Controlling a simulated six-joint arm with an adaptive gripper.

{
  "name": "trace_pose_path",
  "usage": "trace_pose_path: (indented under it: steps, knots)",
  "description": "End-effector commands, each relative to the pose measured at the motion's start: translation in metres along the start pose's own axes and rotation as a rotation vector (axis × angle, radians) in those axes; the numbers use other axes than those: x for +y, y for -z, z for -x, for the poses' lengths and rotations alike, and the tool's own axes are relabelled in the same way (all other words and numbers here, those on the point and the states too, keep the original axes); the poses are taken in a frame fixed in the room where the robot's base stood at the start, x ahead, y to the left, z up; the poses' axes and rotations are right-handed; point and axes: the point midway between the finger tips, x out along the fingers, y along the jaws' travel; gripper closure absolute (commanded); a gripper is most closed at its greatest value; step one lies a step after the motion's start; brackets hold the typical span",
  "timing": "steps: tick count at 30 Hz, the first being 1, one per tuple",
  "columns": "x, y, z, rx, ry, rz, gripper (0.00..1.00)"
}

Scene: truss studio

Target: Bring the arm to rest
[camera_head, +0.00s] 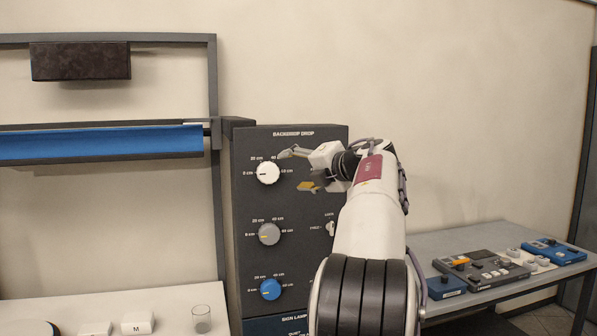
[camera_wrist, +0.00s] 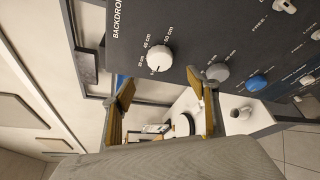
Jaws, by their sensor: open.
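My gripper (camera_head: 297,170) is open and empty, held out in front of the upper part of the dark Backdrop Drop panel (camera_head: 293,215). In the head view its fingers are just right of the white knob (camera_head: 268,172), apart from it as far as I can tell. In the wrist view the two yellow-padded fingers (camera_wrist: 160,98) are spread wide, with the white knob (camera_wrist: 159,58) beyond them. A grey knob (camera_head: 269,234) and a blue knob (camera_head: 270,289) sit below the white one. My arm covers the panel's right side.
A side table (camera_head: 480,238) at right carries several control boxes (camera_head: 480,268). A blue backdrop roll (camera_head: 100,143) hangs on a dark frame at left.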

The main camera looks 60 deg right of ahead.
Motion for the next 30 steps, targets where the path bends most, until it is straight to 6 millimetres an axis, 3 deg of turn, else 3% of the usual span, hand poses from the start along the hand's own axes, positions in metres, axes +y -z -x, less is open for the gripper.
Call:
trace_pose_path:
  steps: [24,30]
  knots:
    - [0.000,0.000,0.007,-0.001,0.000,-0.002,0.41]
    - [0.000,-0.014,0.007,-0.054,0.000,-0.017,0.41]
